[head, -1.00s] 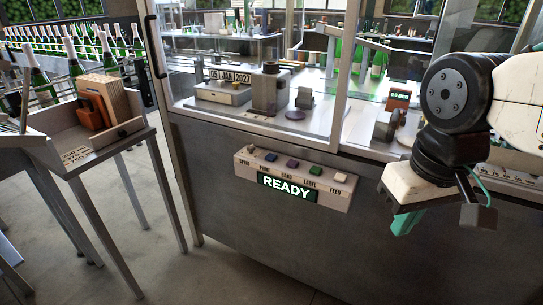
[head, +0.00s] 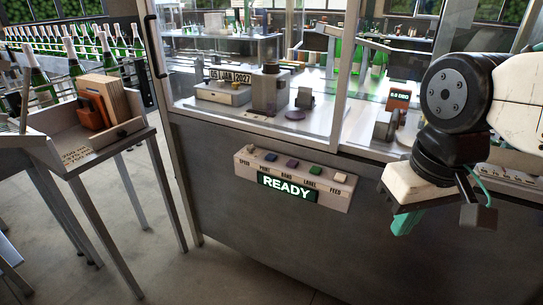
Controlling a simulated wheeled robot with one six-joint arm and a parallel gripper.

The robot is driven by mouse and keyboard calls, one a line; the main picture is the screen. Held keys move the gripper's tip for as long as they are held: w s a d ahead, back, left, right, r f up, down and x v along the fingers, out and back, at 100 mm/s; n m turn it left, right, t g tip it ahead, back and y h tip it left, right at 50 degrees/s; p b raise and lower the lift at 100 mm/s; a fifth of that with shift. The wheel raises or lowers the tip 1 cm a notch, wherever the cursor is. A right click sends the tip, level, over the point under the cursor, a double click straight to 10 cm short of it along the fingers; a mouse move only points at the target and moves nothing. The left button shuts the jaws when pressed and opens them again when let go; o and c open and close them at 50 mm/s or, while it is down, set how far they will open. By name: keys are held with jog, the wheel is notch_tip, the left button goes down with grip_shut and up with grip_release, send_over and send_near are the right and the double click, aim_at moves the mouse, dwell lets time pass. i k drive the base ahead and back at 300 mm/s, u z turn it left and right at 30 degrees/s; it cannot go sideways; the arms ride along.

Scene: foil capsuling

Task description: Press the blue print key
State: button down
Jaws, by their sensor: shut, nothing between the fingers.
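The control panel (head: 245,170) is a pale box on the front of the grey machine cabinet, with a row of small coloured keys along its top. The blue key (head: 270,157), above the word PRINT, is second from the left. Beside it are a purple key (head: 292,163), a green key (head: 315,169) and a cream key (head: 340,177). A lit display (head: 287,187) below reads READY. My gripper (head: 404,223), with green fingertips, is shut and empty. It hangs to the right of the panel, pointing down, apart from every key.
A glass guard (head: 250,90) stands above the cabinet, with a date plate (head: 230,76) reading 05 JAN 2027 behind it. A metal side table (head: 145,140) holding an orange-and-wood item (head: 92,108) stands at left. The space in front of the panel is clear.

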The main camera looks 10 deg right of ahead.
aim_at(272, 157)
jog(key=z, duration=2.45)
jog(key=k, duration=1.45)
jog(key=u, duration=2.15)
jog(key=i, duration=1)
jog(key=u, duration=0.1)
